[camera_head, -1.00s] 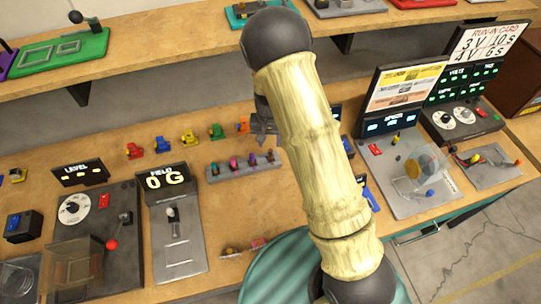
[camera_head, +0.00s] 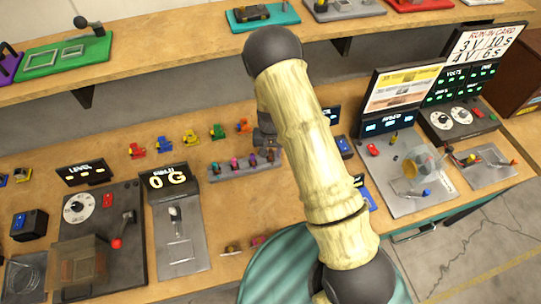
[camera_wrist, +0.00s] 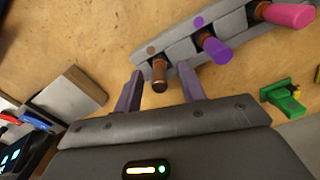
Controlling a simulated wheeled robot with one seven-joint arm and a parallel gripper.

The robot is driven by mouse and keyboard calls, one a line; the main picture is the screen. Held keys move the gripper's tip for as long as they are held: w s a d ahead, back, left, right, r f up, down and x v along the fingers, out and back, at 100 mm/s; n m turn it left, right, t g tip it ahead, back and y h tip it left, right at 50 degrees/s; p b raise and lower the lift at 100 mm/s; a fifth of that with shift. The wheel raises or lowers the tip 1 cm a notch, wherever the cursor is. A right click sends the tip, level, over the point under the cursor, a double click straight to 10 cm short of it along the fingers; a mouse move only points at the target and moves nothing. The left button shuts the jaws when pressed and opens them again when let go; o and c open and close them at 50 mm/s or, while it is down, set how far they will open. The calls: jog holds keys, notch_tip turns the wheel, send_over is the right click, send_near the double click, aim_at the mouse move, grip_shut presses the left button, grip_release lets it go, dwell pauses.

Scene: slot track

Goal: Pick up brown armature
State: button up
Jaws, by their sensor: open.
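The brown armature (camera_wrist: 160,75) stands in a peg-like spot at the end of a grey rack (camera_wrist: 165,48), beside a brown dot, in the wrist view. My gripper (camera_wrist: 161,85) is open, with one finger on each side of the brown armature; whether they touch it I cannot tell. A purple armature (camera_wrist: 216,49) and a pink one (camera_wrist: 290,15) sit further along the rack. In the head view the rack (camera_head: 232,175) is on the bench and my gripper (camera_head: 265,140) is at its right end, partly hidden by my arm.
A green part (camera_wrist: 284,97) lies right of my gripper in the wrist view. Several coloured parts, such as a red one (camera_head: 137,151), line the bench behind the rack. The field panel (camera_head: 167,182) stands left, and a machine with a clear cover (camera_head: 425,160) stands right.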

aim_at(271, 150)
jog(key=shift+c, duration=0.4)
grip_shut()
notch_tip(271, 150, up, 10)
jog(key=shift+b, duration=1.25)
